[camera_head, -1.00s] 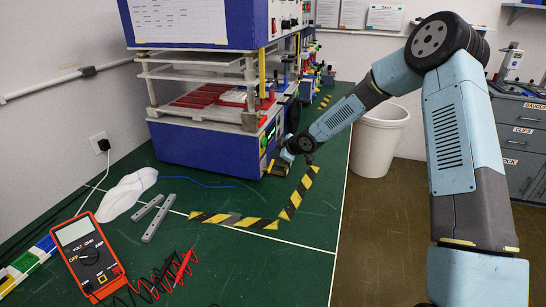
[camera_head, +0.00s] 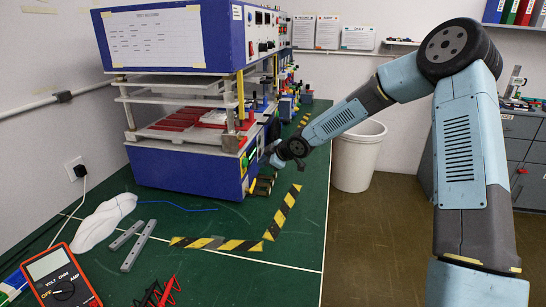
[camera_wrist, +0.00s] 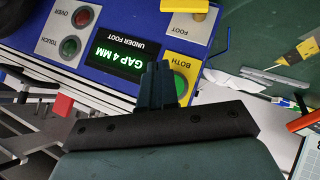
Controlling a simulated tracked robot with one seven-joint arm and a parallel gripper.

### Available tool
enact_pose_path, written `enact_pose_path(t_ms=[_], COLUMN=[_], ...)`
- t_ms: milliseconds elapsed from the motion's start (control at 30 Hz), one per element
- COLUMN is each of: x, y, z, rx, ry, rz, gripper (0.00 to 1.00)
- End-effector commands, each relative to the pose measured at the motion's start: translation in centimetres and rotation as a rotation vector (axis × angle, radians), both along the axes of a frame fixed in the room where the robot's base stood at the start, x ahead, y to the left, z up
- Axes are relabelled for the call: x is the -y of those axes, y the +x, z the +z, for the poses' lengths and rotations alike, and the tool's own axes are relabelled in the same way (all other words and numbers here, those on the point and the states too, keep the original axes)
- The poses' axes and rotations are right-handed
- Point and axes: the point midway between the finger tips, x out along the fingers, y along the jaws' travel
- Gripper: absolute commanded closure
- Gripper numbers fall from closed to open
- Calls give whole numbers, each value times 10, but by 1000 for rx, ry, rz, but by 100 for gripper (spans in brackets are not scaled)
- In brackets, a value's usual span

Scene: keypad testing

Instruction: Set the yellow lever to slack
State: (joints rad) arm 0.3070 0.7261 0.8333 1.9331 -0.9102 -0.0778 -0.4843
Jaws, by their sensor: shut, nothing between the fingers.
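A yellow handle (camera_wrist: 184,6), which looks like the lever, shows at the top of the wrist view, partly cut off by the frame. It sits on the blue front panel (camera_wrist: 118,20) of the press (camera_head: 185,165), above a FOOT label. The full length of the lever and its setting marks do not show. My gripper (camera_wrist: 158,72) is shut and empty in front of the panel. Its tips lie between the green GAP 4 MM display (camera_wrist: 128,52) and the green BOTH button (camera_wrist: 181,86) in the picture, below the yellow handle. Contact with the panel cannot be told.
Hazard tape (camera_head: 283,212) marks the green table (camera_head: 225,280). Two metal bars (camera_head: 138,246), a white cloth (camera_head: 103,222) and a multimeter (camera_head: 60,278) lie left. A white bin (camera_head: 357,160) stands beside the table.

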Motion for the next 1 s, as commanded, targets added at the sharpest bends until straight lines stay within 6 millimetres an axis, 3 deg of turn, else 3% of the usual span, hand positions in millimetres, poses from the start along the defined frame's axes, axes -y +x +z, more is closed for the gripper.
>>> enact_pose_path(t_ms=[500, 1000], x=[30, 33], y=[-15, -17], z=[33, 37], rx=[0, 0], ry=[2, 0], rz=[2, 3], gripper=[100, 100])
